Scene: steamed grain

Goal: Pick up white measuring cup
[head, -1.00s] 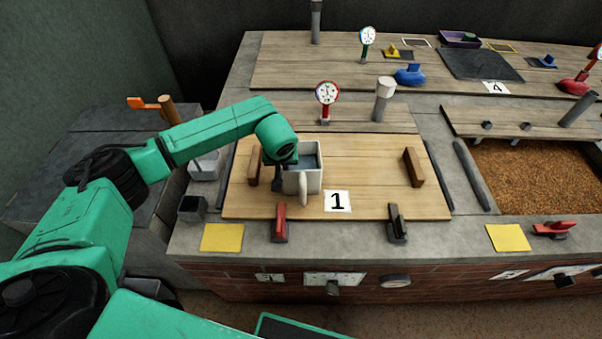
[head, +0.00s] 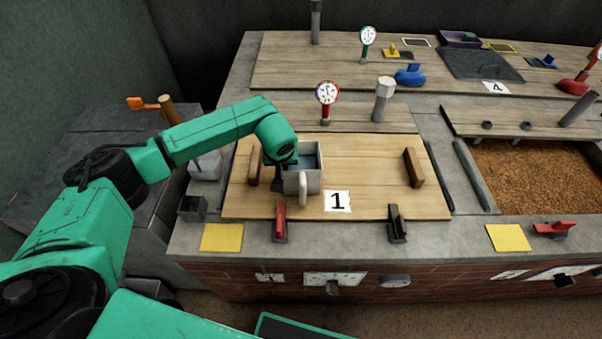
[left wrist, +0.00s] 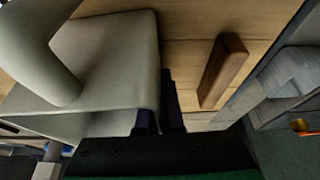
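The white measuring cup (head: 313,181) stands upright on the wooden lid marked 1 (head: 375,180), its handle toward the front and a grey-blue interior showing. My left gripper (head: 281,178) is at the cup's left side, pointing down. In the left wrist view the cup (left wrist: 110,55) fills the left part. One dark finger of the left gripper (left wrist: 159,115) is inside the cup's opening and the other is outside, close together with the cup's wall between them. The gripper looks shut on that wall. My right gripper is not in view.
A brown wooden handle block (head: 254,166) stands just left of my left gripper; it is close in the left wrist view too (left wrist: 222,70). Another block (head: 413,167) is at the lid's right. A dial gauge (head: 326,94) and a grey post (head: 383,98) stand behind.

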